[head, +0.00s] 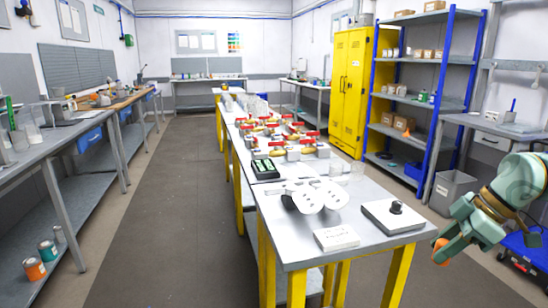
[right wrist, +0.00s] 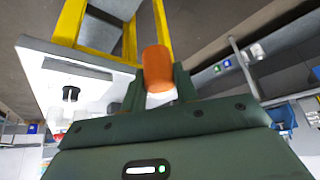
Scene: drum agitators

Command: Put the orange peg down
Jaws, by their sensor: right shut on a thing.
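An orange peg (right wrist: 158,72) is between the two fingers of my right gripper (right wrist: 160,88) in the right wrist view. The fingers are shut on it. In the head view my right gripper (head: 446,242) is at the lower right, beyond the right edge of the near table (head: 284,239), and a bit of the orange peg (head: 440,252) shows at its tip. My left gripper is in neither view.
The near table holds a grey plate with a black knob (head: 396,207), a white block (head: 336,238), white perforated discs (head: 318,196) and a black-green case (head: 265,168). Red-handled valves (head: 290,135) stand further back. A grey bin (head: 451,192) and blue shelving (head: 421,105) stand to the right.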

